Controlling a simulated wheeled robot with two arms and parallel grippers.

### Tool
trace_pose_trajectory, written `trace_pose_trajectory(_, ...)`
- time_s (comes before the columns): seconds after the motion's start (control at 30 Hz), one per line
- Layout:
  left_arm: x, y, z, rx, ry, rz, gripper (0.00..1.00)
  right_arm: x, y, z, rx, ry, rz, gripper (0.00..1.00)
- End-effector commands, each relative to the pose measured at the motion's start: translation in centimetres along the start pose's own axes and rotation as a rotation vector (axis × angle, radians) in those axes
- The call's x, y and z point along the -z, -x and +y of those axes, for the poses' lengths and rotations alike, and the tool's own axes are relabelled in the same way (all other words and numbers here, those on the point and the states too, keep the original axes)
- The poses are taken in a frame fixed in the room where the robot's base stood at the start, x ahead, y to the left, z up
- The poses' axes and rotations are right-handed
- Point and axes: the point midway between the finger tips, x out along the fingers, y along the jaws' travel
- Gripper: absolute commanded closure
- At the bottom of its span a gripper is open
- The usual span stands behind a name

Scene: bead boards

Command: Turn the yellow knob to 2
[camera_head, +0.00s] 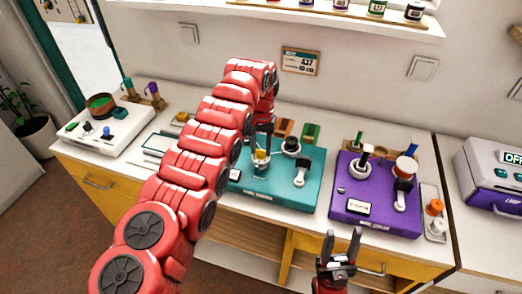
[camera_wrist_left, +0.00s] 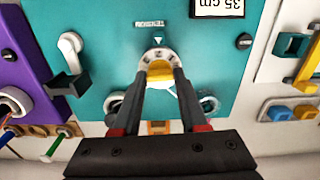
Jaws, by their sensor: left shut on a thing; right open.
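The yellow knob (camera_head: 261,156) is on the teal board (camera_head: 284,198). In the left wrist view the yellow knob (camera_wrist_left: 159,72) sits inside a pale round dial ring (camera_wrist_left: 154,55), with a small white triangle mark beside the ring on the teal face. The dial's numbers are too small to read. My left gripper (camera_wrist_left: 163,80) is shut on the yellow knob, one dark finger on each side, covering part of the dial. My right gripper (camera_head: 343,240) is open and empty, in front of the table's front edge and below the purple board.
A white lever (camera_head: 303,170) and a dark round knob (camera_head: 291,147) stand on the teal board near the left gripper. The purple board (camera_head: 378,218) is to the right, with upright levers. A white board (camera_head: 88,141) is at the left. My left arm hides part of the table.

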Motion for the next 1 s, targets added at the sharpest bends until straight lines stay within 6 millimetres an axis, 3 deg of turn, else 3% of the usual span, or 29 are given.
trace_pose_trajectory(0.6, -0.01, 0.01, -0.01, 0.0, -0.05, -0.001, 1.0, -0.06, 0.34, -0.02, 0.0, 0.0, 0.0, 0.5)
trace_pose_trajectory(0.63, -0.01, 0.01, -0.01, 0.0, -0.05, -0.001, 0.56, -0.06, 0.34, -0.02, 0.0, 0.0, 0.0, 0.5)
trace_pose_trajectory(0.7, -0.01, 0.0, -0.01, 0.0, -0.05, -0.001, 0.43, -0.06, 0.34, -0.02, 0.0, 0.0, 0.0, 0.5)
trace_pose_trajectory(0.8, -0.01, 0.01, -0.02, 0.0, -0.049, 0.0, 0.28, -0.06, 0.34, -0.02, 0.0, 0.0, 0.0, 0.5)
trace_pose_trajectory(1.0, -0.01, 0.0, -0.01, 0.0, -0.049, 0.0, 0.28, -0.06, 0.34, -0.02, 0.0, 0.0, 0.0, 0.5)
